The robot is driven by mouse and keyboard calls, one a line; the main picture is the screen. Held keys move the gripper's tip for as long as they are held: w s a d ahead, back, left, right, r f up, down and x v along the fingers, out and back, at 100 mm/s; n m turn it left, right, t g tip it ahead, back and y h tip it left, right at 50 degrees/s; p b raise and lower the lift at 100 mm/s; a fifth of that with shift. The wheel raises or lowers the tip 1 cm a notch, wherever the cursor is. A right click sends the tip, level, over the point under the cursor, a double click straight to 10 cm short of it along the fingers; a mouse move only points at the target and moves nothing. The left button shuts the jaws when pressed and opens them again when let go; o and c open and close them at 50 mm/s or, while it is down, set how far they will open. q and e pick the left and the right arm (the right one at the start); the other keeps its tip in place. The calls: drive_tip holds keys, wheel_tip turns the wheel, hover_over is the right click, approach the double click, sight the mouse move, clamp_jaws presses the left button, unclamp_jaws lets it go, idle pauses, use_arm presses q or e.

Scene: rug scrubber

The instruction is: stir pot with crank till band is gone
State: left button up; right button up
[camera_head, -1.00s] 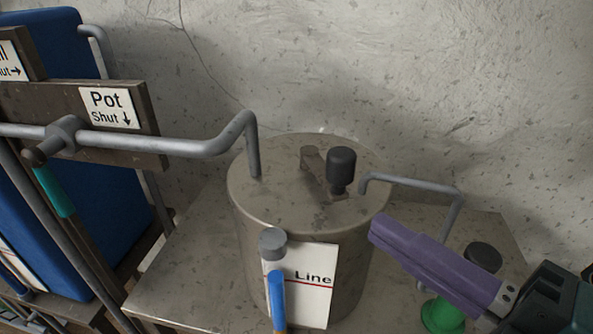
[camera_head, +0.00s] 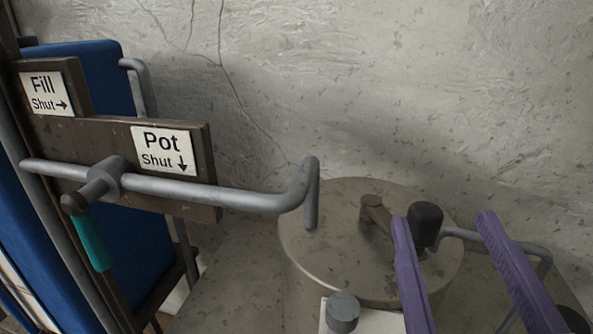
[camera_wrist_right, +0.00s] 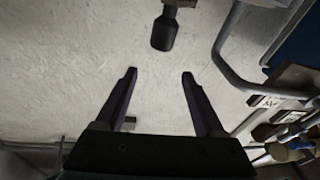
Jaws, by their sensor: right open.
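The metal pot (camera_head: 330,265) stands at the lower middle of the head view, its lid on top. The crank (camera_head: 376,215) sits on the lid, with a dark upright knob (camera_head: 426,222) at its right end. The knob also shows in the right wrist view (camera_wrist_right: 164,33), beyond the fingertips. My right gripper (camera_head: 443,222) is open, its two purple fingers spread in front of the lid. The left finger overlaps the knob's edge in the picture; nothing shows between the fingers in the right wrist view. My left gripper is not in view. The band on the pot's label is hidden.
A grey pipe (camera_head: 220,194) runs from the left down to the pot's lid. Another pipe (camera_head: 490,240) leaves the lid on the right. The wall stands close behind.

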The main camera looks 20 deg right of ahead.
wheel_tip(320, 180, down, 2)
drive_tip(key=m+g, duration=0.1)
drive_tip(key=m+g+h, duration=0.1)
drive_tip(key=shift+w+a+f+m, duration=0.1)
drive_tip(key=shift+w+a+m, duration=0.05)
drive_tip(key=shift+m, duration=0.15)
drive_tip(key=shift+w+f, duration=0.1)
drive_tip(key=shift+w, duration=0.15)
drive_tip(key=x, duration=0.3)
drive_tip(key=p+x, duration=0.1)
drive_tip(key=x, duration=0.2)
drive_tip(key=p+x, duration=0.1)
drive_tip(key=x, duration=0.2)
drive_tip(key=shift+d+f, duration=0.15)
drive_tip(key=shift+d, duration=0.2)
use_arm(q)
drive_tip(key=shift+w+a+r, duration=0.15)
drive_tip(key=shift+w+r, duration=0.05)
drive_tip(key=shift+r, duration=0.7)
use_arm(e)
drive_tip(key=shift+c, duration=0.3)
drive_tip(key=c, duration=1)
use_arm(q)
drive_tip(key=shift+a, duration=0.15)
use_arm(e)
clamp_jaws()
